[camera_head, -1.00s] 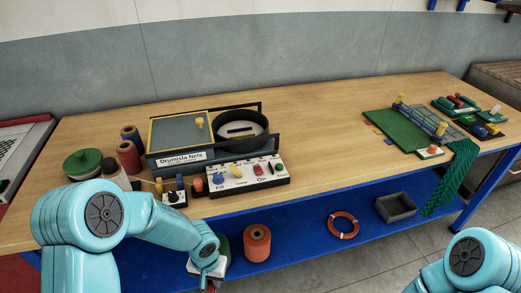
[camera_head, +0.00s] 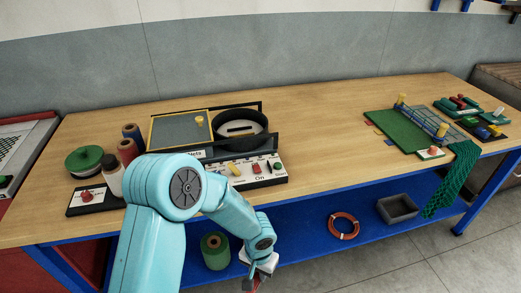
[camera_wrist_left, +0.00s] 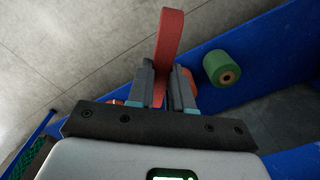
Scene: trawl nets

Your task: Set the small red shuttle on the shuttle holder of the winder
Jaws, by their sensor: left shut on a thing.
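My left gripper (camera_head: 256,282) is low in front of the bench, at the bottom of the head view. In the left wrist view its fingers (camera_wrist_left: 163,85) are shut on the small red shuttle (camera_wrist_left: 172,40), a flat red bar sticking out past the fingertips. In the head view only a bit of red shows at the frame's lower edge. The winder (camera_head: 207,155) stands on the bench with a round black drum (camera_head: 256,143) and a pale slotted piece (camera_head: 240,128) inside it. I cannot tell whether that piece is the shuttle holder. My right gripper is out of view.
A control panel (camera_head: 278,167) fronts the winder, partly behind my left arm. Spools and a white jar (camera_head: 113,178) stand left. A green spool (camera_head: 215,250), a red ring (camera_head: 343,225) and a grey bin (camera_head: 397,208) are on the blue shelf. The bench middle is clear.

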